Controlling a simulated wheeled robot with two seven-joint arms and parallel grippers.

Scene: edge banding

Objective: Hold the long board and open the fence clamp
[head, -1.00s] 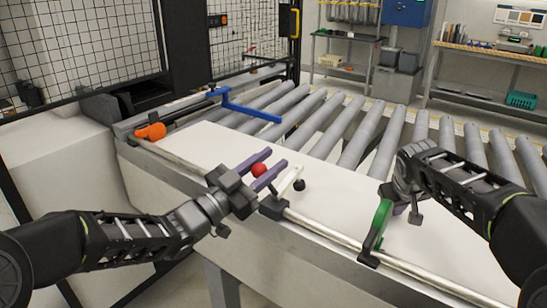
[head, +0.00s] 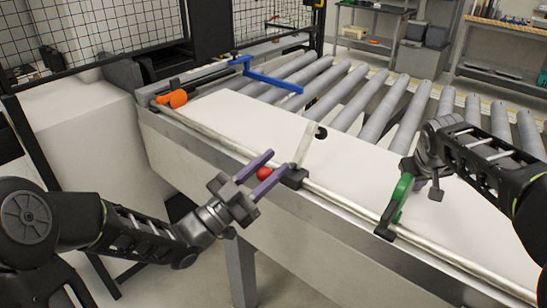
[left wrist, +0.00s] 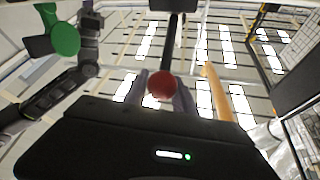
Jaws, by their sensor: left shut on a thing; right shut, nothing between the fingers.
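The long white board (head: 250,118) lies flat along the conveyor edge. A black clamp block (head: 294,177) sits on the metal rail at its near edge, with a pale bar (head: 305,147) and a black knob (head: 321,132) reaching over the board. My left gripper (head: 267,170) is shut on a red ball knob (head: 264,174) between its purple fingers, beside the block on the near side of the rail. The red knob also shows in the left wrist view (left wrist: 162,86). My right gripper (head: 436,192) is shut and empty above the board's right part, just right of a green clamp (head: 402,188).
An orange knob (head: 172,98) is at the rail's far left end. A blue bar (head: 270,80) crosses above the rollers (head: 376,118) behind the board. A mesh fence (head: 90,32) stands at the left. The board's surface between the clamps is clear.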

